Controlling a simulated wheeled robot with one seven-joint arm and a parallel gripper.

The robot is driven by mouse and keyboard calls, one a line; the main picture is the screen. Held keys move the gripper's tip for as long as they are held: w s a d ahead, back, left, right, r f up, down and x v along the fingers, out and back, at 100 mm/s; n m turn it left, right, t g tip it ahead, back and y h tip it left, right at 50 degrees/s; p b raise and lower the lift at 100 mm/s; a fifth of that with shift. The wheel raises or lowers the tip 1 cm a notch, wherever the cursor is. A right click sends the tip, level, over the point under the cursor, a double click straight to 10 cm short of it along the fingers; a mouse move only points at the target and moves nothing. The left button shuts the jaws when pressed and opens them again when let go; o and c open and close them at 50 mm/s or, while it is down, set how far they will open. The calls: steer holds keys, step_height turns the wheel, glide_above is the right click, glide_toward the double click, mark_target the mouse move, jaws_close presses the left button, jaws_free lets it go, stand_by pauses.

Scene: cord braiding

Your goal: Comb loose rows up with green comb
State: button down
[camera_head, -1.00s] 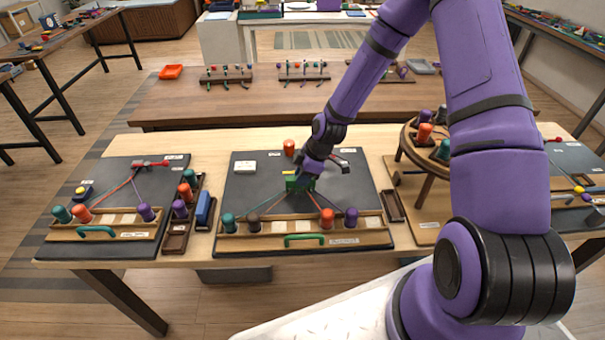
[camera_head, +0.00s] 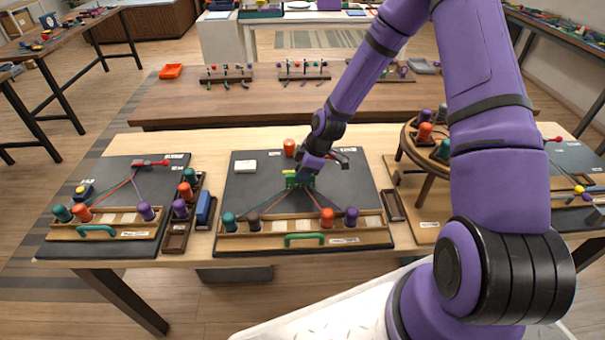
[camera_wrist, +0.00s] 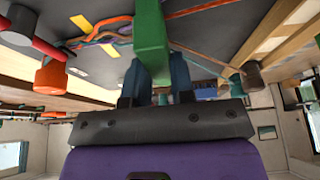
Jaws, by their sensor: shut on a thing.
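The green comb (camera_head: 297,181) is at the middle of the dark centre board (camera_head: 258,192), where the cords meet. My gripper (camera_head: 304,172) is shut on the comb from above. In the wrist view the comb (camera_wrist: 152,35) sits between my two blue fingers (camera_wrist: 160,75). Cords (camera_wrist: 100,35) in several colours run beside it. From the comb, cords fan toward the front rack (camera_head: 275,241) with teal (camera_head: 229,222), brown (camera_head: 253,222), orange (camera_head: 328,217) and purple (camera_head: 351,217) bobbins. My gripper hides part of the braid and its rows in the head view.
A green handle (camera_head: 304,240) is on the rack's front.

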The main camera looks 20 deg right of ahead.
steer(key=shift+w+d, duration=0.2)
steer(key=shift+w, duration=0.5)
steer(key=shift+w+d, duration=0.2)
steer(key=shift+w, duration=0.45)
steer(key=shift+r, duration=0.15)
step_height(320, 180, up, 9)
steer(key=s, duration=0.1)
steer(key=shift+a, duration=0.15)
stand_by(0.4)
stand_by(0.4)
steer(key=d+f+m+t+h, duration=0.1)
steer(key=f+m, duration=0.1)
steer(key=m, duration=0.2)
steer(key=d+f+m+t+h, duration=0.1)
steer(key=d+f+m+h, duration=0.1)
steer(key=m, duration=0.3)
steer(key=d+f+m+t+h, duration=0.1)
steer(key=d+f+m, duration=0.1)
steer(key=m, duration=0.3)
steer(key=shift+d+f, duration=0.2)
steer(key=shift+d, duration=0.05)
